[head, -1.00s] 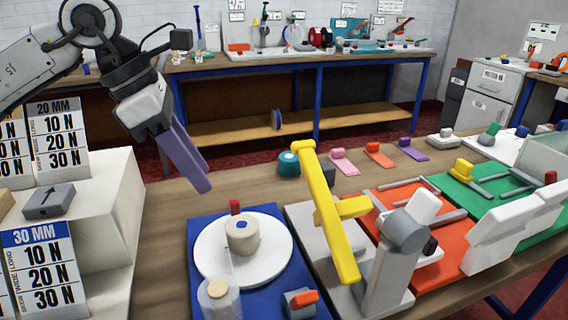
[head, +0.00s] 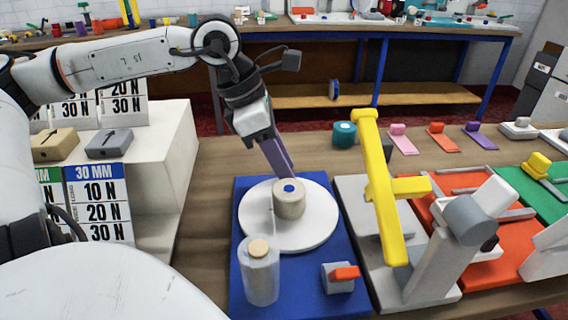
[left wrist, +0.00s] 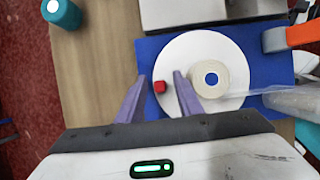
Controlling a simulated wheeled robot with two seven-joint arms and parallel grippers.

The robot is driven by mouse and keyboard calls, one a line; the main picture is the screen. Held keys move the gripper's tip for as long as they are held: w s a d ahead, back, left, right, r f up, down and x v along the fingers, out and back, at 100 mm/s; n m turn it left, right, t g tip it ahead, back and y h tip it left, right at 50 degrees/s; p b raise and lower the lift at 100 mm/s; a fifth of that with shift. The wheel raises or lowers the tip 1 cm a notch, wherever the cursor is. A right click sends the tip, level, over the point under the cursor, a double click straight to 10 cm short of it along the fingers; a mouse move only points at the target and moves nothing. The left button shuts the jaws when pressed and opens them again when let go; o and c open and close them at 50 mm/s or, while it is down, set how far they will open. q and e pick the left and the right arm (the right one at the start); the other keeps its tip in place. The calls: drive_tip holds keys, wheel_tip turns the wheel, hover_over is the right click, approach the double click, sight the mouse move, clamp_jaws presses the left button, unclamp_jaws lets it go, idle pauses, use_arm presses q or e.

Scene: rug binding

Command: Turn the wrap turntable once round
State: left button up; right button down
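The wrap turntable is a white disc (head: 318,232) on a blue base (head: 245,215); its disc also shows in the left wrist view (left wrist: 195,45). A cream roll (head: 289,203) with a blue centre sits on it. A red knob (left wrist: 159,87) stands near the disc's edge in the left wrist view; in the head view my gripper hides it. My left gripper (head: 284,172) points down at the disc's back edge. Its purple fingers are apart (left wrist: 160,78), one each side of the knob, with visible gaps. I cannot tell fingertip height exactly. My right gripper is not in view.
A clear cylinder (head: 262,278) and a grey block with an orange lever (head: 342,277) stand at the base's front. A yellow bar (head: 385,200) rises close on the right. A teal spool (head: 344,134) stands behind. White steps with tension signs (head: 98,200) are at left.

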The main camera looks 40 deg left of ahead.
use_arm(q)
clamp_jaws()
drive_tip(key=shift+w, duration=0.15)
idle(0.4)
